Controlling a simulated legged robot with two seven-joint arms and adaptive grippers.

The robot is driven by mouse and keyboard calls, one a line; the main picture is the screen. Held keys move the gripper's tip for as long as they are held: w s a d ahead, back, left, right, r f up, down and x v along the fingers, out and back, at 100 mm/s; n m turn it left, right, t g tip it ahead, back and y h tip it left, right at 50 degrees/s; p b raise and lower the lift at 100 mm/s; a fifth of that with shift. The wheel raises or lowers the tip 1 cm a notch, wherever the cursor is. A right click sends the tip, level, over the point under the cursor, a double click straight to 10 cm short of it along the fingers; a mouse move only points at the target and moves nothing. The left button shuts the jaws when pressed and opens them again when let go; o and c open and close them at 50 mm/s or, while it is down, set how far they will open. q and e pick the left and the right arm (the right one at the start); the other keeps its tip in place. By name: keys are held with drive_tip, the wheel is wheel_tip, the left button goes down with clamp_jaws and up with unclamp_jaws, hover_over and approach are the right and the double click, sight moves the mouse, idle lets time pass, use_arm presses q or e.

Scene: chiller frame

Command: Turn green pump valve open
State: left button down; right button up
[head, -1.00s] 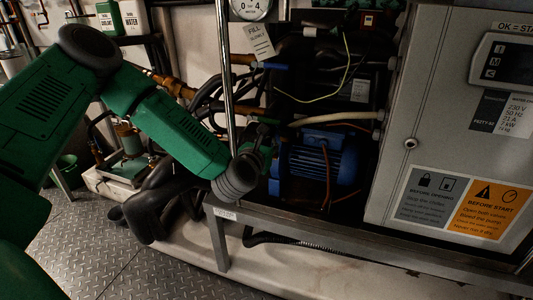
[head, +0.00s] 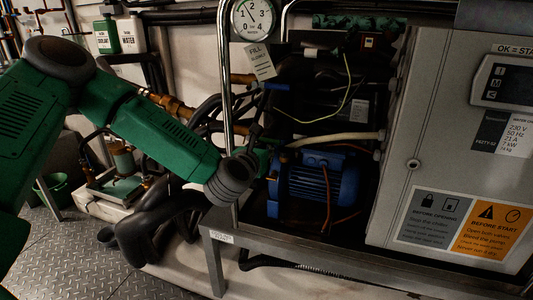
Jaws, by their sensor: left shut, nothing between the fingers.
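My left arm reaches in from the left. Its dark gripper (head: 257,131) is small and partly lost against the dark hoses; it is shut and empty, beside the upright metal post. A green part (head: 263,157), possibly the green pump valve, shows just right of my wrist, left of the blue pump motor (head: 318,185). My wrist and the post hide much of it, so I cannot tell its handle position or whether the gripper touches it. My right gripper is not in view.
A grey control cabinet (head: 404,165) stands on the right. A pressure gauge (head: 254,18) and a FILL tag (head: 260,62) are above the gripper. The metal frame rail (head: 285,253) runs in front of the pump. Black hoses (head: 165,220) lie below my arm.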

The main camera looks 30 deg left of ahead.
use_arm(q)
drive_tip(key=shift+d+r, duration=0.4)
drive_tip(key=shift+d, duration=0.2)
drive_tip(key=shift+w+f+b, duration=0.15)
drive_tip(key=shift+f+b, duration=0.3)
drive_tip(key=shift+b, duration=0.05)
drive_tip(key=f+b, duration=0.2)
drive_tip(key=f, duration=0.1)
drive_tip(key=a+f+b, duration=0.1)
drive_tip(key=shift+w+f+b, duration=0.25)
drive_tip(key=shift+w+b, duration=0.05)
drive_tip(key=shift+b, duration=0.1)
drive_tip(key=p+v, duration=0.3)
drive_tip(key=v, duration=0.7)
drive_tip(key=shift+d+r, duration=0.15)
drive_tip(key=shift+r, duration=0.2)
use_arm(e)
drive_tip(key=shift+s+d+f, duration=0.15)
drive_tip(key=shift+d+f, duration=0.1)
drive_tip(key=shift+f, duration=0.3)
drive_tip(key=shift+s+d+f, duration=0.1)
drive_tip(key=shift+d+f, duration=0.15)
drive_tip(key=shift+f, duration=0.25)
